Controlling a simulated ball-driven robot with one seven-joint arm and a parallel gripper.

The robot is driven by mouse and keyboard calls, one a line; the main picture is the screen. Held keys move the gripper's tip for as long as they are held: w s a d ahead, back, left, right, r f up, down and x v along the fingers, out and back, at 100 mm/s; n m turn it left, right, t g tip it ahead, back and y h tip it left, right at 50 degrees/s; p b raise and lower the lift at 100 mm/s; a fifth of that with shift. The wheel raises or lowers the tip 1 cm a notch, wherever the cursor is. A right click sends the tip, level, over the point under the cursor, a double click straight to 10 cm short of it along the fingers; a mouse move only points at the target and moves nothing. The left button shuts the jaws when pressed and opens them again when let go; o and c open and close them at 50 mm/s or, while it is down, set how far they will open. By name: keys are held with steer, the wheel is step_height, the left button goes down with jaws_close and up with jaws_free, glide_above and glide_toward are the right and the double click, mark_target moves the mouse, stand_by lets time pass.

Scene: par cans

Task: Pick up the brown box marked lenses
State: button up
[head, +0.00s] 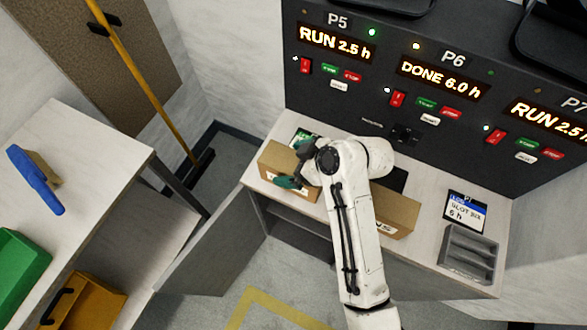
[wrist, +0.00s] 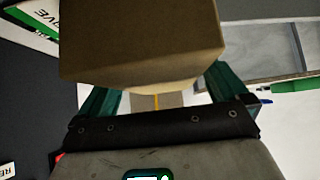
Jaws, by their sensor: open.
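Two brown boxes stand on the shelf below the machine panel in the head view. The left box (head: 272,163) is by my gripper (head: 295,165), with a white label on its front partly hidden by a green finger. The right box (head: 397,208) is partly behind my white arm, and its visible label ends in "NS". My gripper is open, with its dark green fingers spread at the left box. In the wrist view a plain brown box (wrist: 140,40) fills the top middle, overlapping the tips of my gripper (wrist: 160,88). I cannot tell whether the fingers touch it.
A grey divided tray (head: 468,255) and a card (head: 465,212) lie on the shelf's right end. The dark panel (head: 400,125) rises close behind. A table (head: 75,160) at left holds a blue tool (head: 35,180) and a green bin (head: 18,265). An open door (head: 215,245) hangs below the shelf.

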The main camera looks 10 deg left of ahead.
steer(key=shift+c, duration=0.2)
steer(key=c, duration=1.2)
steer(key=shift+r, duration=0.1)
steer(key=shift+r, duration=0.1)
